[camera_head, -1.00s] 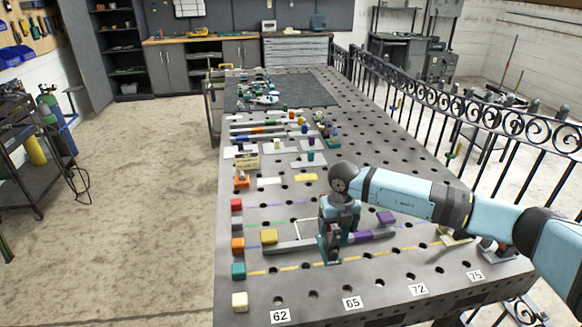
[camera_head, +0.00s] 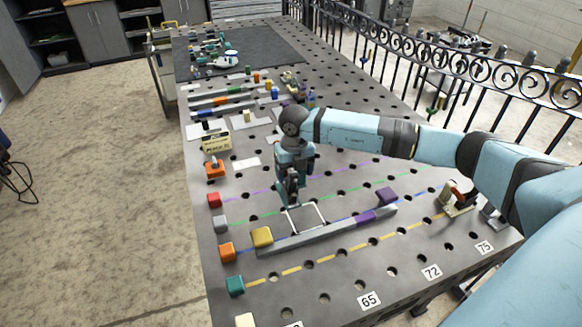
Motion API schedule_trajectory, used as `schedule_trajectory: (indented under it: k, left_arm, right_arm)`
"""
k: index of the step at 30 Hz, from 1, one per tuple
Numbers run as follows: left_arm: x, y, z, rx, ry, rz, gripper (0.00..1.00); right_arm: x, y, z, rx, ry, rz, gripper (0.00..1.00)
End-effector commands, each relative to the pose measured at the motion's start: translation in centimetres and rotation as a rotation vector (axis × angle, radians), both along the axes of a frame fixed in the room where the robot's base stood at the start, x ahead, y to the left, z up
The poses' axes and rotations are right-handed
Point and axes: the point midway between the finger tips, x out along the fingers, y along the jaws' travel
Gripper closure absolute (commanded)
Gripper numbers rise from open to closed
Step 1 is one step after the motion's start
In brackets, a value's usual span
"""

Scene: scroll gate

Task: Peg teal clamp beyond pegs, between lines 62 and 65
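My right gripper (camera_head: 289,204) points down over the table beside a white open frame (camera_head: 322,212), on the far side of a grey bar with a purple section (camera_head: 325,233). Its fingers are small and dark, and I cannot tell whether they are apart or hold anything. Several small teal tools (camera_head: 215,62) lie on the dark mat at the far end; I cannot tell which is the teal clamp. The label 65 (camera_head: 369,300) is at the near edge; the 62 label is mostly cut off at the bottom. My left gripper is out of view.
A yellow block (camera_head: 262,237) and a purple block (camera_head: 387,196) stand by the bar. Red (camera_head: 214,199), grey, orange and teal (camera_head: 235,286) blocks line the left edge by coloured lines. A scrollwork railing (camera_head: 440,70) borders the right side.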

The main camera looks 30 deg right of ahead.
Motion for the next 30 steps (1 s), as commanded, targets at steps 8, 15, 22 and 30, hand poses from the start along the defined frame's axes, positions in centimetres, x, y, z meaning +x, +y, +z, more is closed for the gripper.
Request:
schedule_trajectory:
  k: [8, 15, 22, 30]
  left_arm:
    - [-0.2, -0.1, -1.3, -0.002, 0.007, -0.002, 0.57]
    - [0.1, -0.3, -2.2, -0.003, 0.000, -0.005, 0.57]
    - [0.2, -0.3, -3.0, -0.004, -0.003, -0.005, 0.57]
    - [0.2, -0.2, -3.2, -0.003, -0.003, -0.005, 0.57]
  right_arm:
    - [0.1, 0.0, -1.8, 0.001, -0.002, 0.000, 0.84]
    - [0.1, 0.1, -3.8, 0.001, -0.003, 0.000, 0.84]
    - [0.1, 0.0, -5.5, 0.001, -0.002, 0.000, 0.84]
    - [0.1, 0.0, -5.9, 0.000, -0.003, 0.000, 0.84]
